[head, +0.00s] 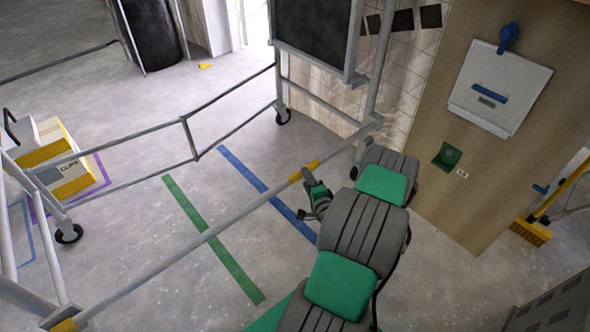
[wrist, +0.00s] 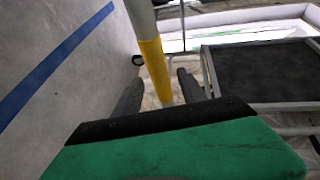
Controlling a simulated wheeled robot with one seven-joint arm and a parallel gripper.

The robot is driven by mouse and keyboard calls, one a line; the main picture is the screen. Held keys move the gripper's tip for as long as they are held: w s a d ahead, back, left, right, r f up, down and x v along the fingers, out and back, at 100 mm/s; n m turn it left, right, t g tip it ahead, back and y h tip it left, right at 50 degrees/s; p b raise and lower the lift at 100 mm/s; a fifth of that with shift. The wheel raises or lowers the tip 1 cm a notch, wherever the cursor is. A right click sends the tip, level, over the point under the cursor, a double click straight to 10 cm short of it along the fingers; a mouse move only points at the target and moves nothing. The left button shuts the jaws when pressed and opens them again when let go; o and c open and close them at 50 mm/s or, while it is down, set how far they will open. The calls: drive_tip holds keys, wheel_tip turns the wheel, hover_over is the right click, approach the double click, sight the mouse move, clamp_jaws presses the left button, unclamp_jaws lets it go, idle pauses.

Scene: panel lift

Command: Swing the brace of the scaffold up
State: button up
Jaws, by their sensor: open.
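The scaffold's brace (head: 215,230) is a long grey bar. It slants from the lower left up to an upright at the upper right and has a yellow grip band (head: 303,171). My gripper (head: 308,182) is at this band, its jaws open. In the wrist view, the yellow band (wrist: 156,70) passes between the two spread fingers of my gripper (wrist: 160,88). I see gaps on both sides; whether a finger touches the bar I cannot tell. A dark panel (head: 312,35) sits in the scaffold frame, and it also shows in the wrist view (wrist: 265,75).
A thin bent rail (head: 190,140) and castors (head: 283,116) stand behind the brace. A wooden wall (head: 420,160) with a white box (head: 500,85) is at right, beside my arm. A yellow broom (head: 531,232) leans there. A clips box (head: 70,175) sits at left. Floor between is open.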

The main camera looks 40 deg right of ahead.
drive_tip(key=b+x, duration=0.1)
drive_tip(key=x, duration=0.7)
drive_tip(key=shift+f, duration=0.2)
drive_tip(key=shift+s, duration=0.1)
clamp_jaws()
idle(1.0)
